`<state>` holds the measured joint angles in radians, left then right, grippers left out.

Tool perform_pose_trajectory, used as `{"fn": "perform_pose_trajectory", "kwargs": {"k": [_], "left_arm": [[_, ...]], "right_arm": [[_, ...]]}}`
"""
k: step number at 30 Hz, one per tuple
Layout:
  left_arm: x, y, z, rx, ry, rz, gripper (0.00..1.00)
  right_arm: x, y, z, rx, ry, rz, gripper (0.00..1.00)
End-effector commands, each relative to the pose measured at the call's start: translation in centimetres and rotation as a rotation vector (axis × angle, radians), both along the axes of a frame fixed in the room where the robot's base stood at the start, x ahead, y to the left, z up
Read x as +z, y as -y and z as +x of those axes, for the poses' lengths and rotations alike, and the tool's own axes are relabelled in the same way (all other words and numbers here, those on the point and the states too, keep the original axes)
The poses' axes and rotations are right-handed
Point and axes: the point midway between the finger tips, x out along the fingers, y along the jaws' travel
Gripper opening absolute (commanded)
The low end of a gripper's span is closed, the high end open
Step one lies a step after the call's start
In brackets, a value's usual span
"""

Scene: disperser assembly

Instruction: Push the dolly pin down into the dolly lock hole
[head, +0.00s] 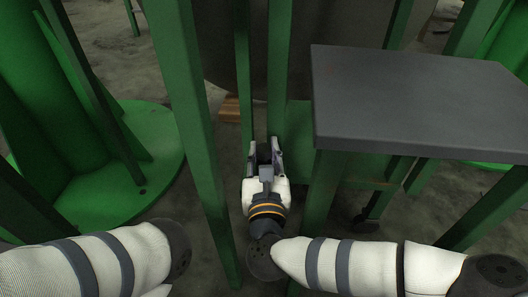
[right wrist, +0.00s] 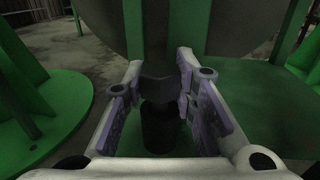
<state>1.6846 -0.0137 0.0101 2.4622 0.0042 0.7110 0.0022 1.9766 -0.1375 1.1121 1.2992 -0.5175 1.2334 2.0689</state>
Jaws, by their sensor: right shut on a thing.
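My right gripper (head: 264,156) reaches down and forward between the green posts at the middle of the head view. In the right wrist view its two fingers (right wrist: 160,80) stand on both sides of a dark upright piece, which I take to be the dolly pin (right wrist: 158,88). The gripper is shut on it. A dark cylinder (right wrist: 160,128) shows just below the pin, between the fingers. The dolly lock hole cannot be made out. My left arm shows at the lower left of the head view, but its gripper is out of the picture.
A grey-topped table (head: 420,95) on green legs stands close to the right of my right gripper. A green post (head: 190,120) rises close to its left. A round green base (head: 140,150) stands on the floor at the left. A large dark vessel (right wrist: 230,25) is ahead.

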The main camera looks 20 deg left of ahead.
Motion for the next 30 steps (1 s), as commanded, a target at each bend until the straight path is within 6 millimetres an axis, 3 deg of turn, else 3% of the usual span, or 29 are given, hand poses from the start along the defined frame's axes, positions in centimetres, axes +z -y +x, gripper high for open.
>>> {"fn": "perform_pose_trajectory", "kwargs": {"k": [19, 30], "left_arm": [[1.8, 0.0, -0.2, 0.0, 0.005, 0.0, 0.4], [1.8, 0.0, -0.2, 0.0, 0.005, 0.0, 0.4]], "right_arm": [[3.7, 0.0, 0.0, 0.0, 0.004, 0.002, 0.0], [3.8, 0.0, 0.0, 0.0, 0.004, 0.002, 0.0]]}}
